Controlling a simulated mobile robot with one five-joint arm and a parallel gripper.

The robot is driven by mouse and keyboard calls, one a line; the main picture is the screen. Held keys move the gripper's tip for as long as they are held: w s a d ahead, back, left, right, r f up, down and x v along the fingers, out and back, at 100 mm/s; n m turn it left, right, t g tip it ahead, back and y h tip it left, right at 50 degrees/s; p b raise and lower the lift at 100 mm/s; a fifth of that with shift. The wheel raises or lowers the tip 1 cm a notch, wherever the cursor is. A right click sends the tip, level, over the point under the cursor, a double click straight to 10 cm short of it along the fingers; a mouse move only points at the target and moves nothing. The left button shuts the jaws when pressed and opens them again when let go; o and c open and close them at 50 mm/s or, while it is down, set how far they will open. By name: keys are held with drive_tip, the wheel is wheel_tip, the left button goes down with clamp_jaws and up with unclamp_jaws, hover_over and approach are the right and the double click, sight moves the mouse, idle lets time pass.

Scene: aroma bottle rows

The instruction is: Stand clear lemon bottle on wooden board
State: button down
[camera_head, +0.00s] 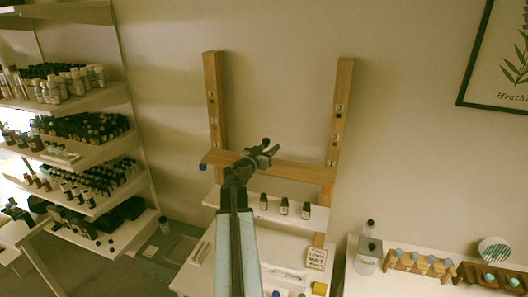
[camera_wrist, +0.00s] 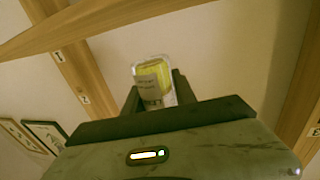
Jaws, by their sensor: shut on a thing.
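The clear lemon bottle (camera_wrist: 155,82) shows in the wrist view as a clear container with yellow-green contents and a greyish label. My gripper (camera_wrist: 153,97) is shut on it, with one dark finger on each side. In the head view my gripper (camera_head: 270,149) is in front of the wooden board (camera_head: 300,172), near its upper edge and left of its middle.
The left upright (camera_head: 214,100) and right upright (camera_head: 341,110) flank the board. Below is a white shelf (camera_head: 318,222) with three small dark bottles (camera_head: 284,206). Crowded bottle shelves (camera_head: 95,90) stand left. A side table with wooden racks (camera_head: 420,264) stands lower right.

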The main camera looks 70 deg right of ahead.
drive_tip(key=d, duration=0.2)
drive_tip(key=w+d, duration=0.1)
drive_tip(key=shift+w+d+f, duration=0.1)
drive_tip(key=shift+d+f, duration=0.1)
drive_tip(key=shift+d, duration=0.15)
drive_tip(key=shift+a+f+b, duration=0.1)
drive_tip(key=shift+f+b, duration=0.25)
drive_tip(key=shift+b, duration=0.1)
wheel_tip(320, 180, down, 3)
drive_tip(key=b, duration=0.3)
drive_tip(key=shift+f, duration=0.1)
drive_tip(key=shift+r, duration=0.25)
drive_tip(key=shift+f, duration=0.15)
drive_tip(key=c, duration=1)
unclamp_jaws()
